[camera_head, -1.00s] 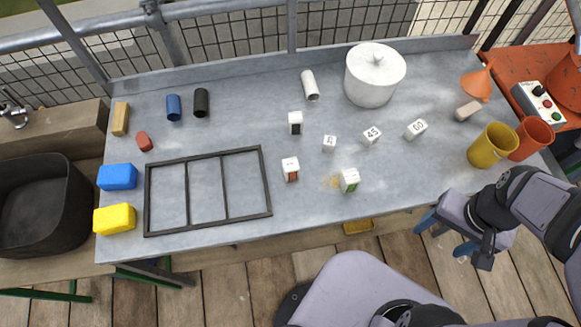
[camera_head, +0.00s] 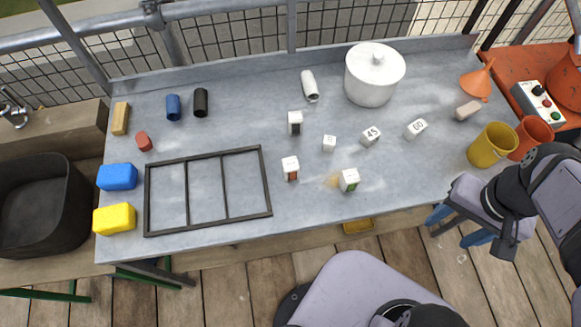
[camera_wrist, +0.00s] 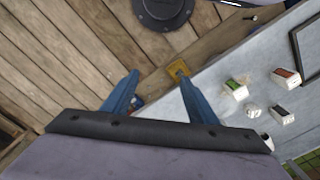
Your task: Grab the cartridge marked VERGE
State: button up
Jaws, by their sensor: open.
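Three white cartridges with coloured label patches stand on the grey bench: one with a green patch (camera_head: 349,180), one with a red-brown patch (camera_head: 290,168), one with a black patch (camera_head: 295,122). Their lettering is too small to read, so I cannot tell which is marked VERGE. The green one (camera_wrist: 236,88) and the red one (camera_wrist: 285,78) also show in the wrist view. My gripper (camera_head: 457,229) is open, its blue fingers apart and empty, off the bench's front edge at the right.
A black frame (camera_head: 188,232) lies at left. A white lidded pot (camera_head: 373,88) stands behind; yellow (camera_head: 490,146) and orange cups stand at right. A yellow object (camera_head: 357,227) is at the bench's front edge.

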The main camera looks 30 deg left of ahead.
jog(key=w+a+f+m+g+y+b, duration=0.1)
jog(key=a+m+g+y, duration=0.1)
jog(key=a, duration=0.7)
jog(key=w+a+f+m+g+y+b, duration=0.1)
jog(key=w+a+m+g+y, duration=0.15)
jog(key=a, duration=0.65)
jog(key=r+m+g+y+b, duration=0.1)
jog(key=m+g+y+b, duration=0.1)
jog(key=m+g+y, duration=0.3)
send_over(283, 168)
jog(key=w+d, duration=0.4)
jog(key=n+h, duration=0.1)
jog(key=n, duration=0.1)
jog(key=shift+m+g, duration=0.25)
jog(key=shift+g, duration=0.1)
jog(key=f, duration=0.6)
jog(key=a+f, duration=0.1)
jog(key=f, duration=0.2)
jog(key=shift+f, duration=0.4)
jog(key=shift+s+a+f, duration=0.15)
jog(key=shift+s+a, duration=0.2)
jog(key=shift+s, duration=0.1)
jog(key=shift+f+p+x, duration=0.15)
jog(key=shift+p+x, duration=0.5)
jog(key=shift+x, duration=0.9)
jog(key=shift+f+p+x, duration=0.15)
jog(key=shift+p+x, duration=0.45)
jog(key=shift+x, duration=0.95)
jog(key=shift+d, duration=0.2)
jog(key=c, duration=1.2)
